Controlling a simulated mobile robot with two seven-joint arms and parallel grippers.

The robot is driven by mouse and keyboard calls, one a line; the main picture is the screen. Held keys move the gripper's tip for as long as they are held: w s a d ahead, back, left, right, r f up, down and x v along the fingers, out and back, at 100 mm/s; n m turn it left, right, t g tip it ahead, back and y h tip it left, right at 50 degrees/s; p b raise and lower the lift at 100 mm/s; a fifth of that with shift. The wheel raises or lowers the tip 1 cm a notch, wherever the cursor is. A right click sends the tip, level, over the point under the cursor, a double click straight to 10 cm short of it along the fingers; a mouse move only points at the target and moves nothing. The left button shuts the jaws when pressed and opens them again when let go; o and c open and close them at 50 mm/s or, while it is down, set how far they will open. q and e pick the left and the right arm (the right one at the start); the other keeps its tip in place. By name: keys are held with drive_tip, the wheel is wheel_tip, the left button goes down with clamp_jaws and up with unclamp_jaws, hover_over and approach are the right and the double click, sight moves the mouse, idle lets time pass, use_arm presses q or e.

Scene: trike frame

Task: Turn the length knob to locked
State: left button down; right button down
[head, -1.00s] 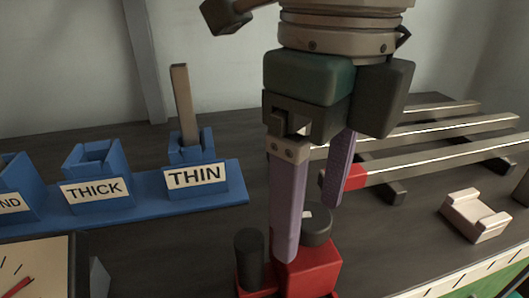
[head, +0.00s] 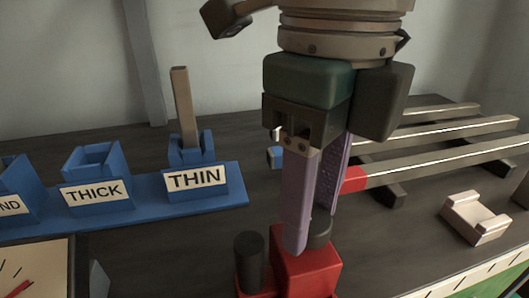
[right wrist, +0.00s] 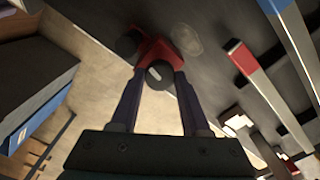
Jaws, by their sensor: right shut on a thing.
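The length knob (head: 320,234) is a dark round knob on top of a red block (head: 308,276) at the bottom middle of the head view. In the right wrist view the knob (right wrist: 160,79) shows a small pale mark on its face. My right gripper (head: 309,238) points down with its two purple fingers shut on the knob's sides. In the right wrist view the fingertips (right wrist: 159,72) sit on either side of it. In the head view the near finger hides part of the knob, and its pale mark is not visible there. My left gripper is not in view.
A black upright cylinder (head: 249,262) stands close left of the knob. A blue rack (head: 225,186) with THICK and THIN holders is at left. Long rails (head: 440,156) and a pale cradle block (head: 475,217) lie at right. The dark table between is clear.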

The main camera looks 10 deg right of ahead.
drive_tip(key=shift+r+m+p, duration=0.2)
drive_tip(key=shift+m+p, duration=0.1)
drive_tip(key=shift+p, duration=0.3)
drive_tip(key=m+p, duration=0.9)
drive_tip(key=p, duration=0.4)
drive_tip(key=shift+r+m, duration=0.1)
drive_tip(key=shift+m, duration=0.3)
drive_tip(key=m+p, duration=0.4)
drive_tip(key=m, duration=0.1)
drive_tip(key=shift+p, duration=0.3)
drive_tip(key=m+p, duration=0.2)
drive_tip(key=m, duration=0.2)
drive_tip(key=shift+m+p, duration=0.3)
drive_tip(key=shift+m, duration=0.1)
drive_tip(key=m+p, duration=0.2)
drive_tip(key=m, duration=0.2)
drive_tip(key=shift+m, duration=0.3)
drive_tip(key=m+p, duration=0.1)
drive_tip(key=m, duration=0.3)
drive_tip(key=shift+a+m+p, duration=0.1)
drive_tip(key=shift+m+p, duration=0.2)
drive_tip(key=m, duration=0.2)
drive_tip(key=m+p, duration=0.1)
drive_tip(key=m, duration=0.1)
drive_tip(key=shift+f+m, duration=0.2)
drive_tip(key=shift+m, duration=0.1)
